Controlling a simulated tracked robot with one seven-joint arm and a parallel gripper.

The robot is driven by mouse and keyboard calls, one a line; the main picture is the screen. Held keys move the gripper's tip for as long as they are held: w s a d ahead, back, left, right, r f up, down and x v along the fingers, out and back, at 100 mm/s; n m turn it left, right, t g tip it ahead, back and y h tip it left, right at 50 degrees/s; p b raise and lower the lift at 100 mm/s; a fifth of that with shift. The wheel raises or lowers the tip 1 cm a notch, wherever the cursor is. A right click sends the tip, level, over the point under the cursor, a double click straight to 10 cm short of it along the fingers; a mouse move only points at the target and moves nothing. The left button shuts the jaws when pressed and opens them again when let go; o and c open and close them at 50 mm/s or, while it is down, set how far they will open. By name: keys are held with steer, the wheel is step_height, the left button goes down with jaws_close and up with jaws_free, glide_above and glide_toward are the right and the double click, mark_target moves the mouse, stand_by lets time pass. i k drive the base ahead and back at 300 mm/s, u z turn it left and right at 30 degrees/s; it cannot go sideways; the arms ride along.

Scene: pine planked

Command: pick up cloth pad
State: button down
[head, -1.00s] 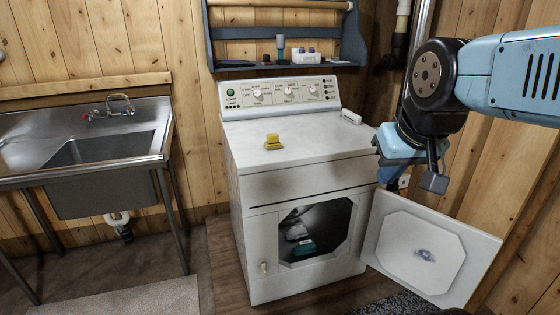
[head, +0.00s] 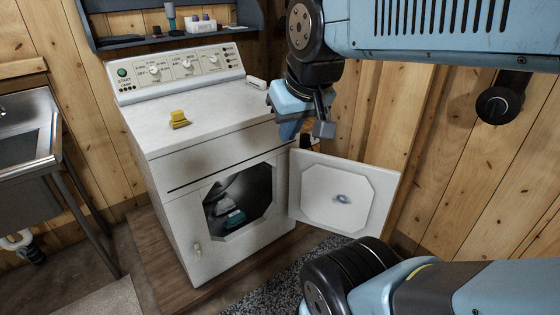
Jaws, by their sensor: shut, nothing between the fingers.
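No cloth pad can be made out for certain. In the head view, a teal item (head: 235,217) and a paler bundle (head: 224,204) lie inside the white machine's open drum, small and in shadow; either may be cloth. A small yellow item (head: 179,120) sits on top of the white machine (head: 215,93); its material is unclear. My gripper (head: 322,129) is shut and empty. It hangs in the air to the right of the machine, above the open door, apart from all these items.
The machine's door (head: 345,196) stands swung open to the right. A small white box (head: 256,83) sits at the top's right edge. A shelf (head: 165,40) with bottles is behind. A steel sink (head: 28,135) is at left. A grey rug (head: 270,285) lies in front.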

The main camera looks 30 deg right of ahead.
mark_target(177, 120)
steer(key=z, duration=0.05)
steer(key=k, duration=1.1)
steer(key=u, duration=1)
steer(key=i, duration=2.1)
steer(key=z, duration=0.9)
steer(key=i, duration=0.45)
steer(key=z, duration=0.3)
steer(key=k, duration=0.3)
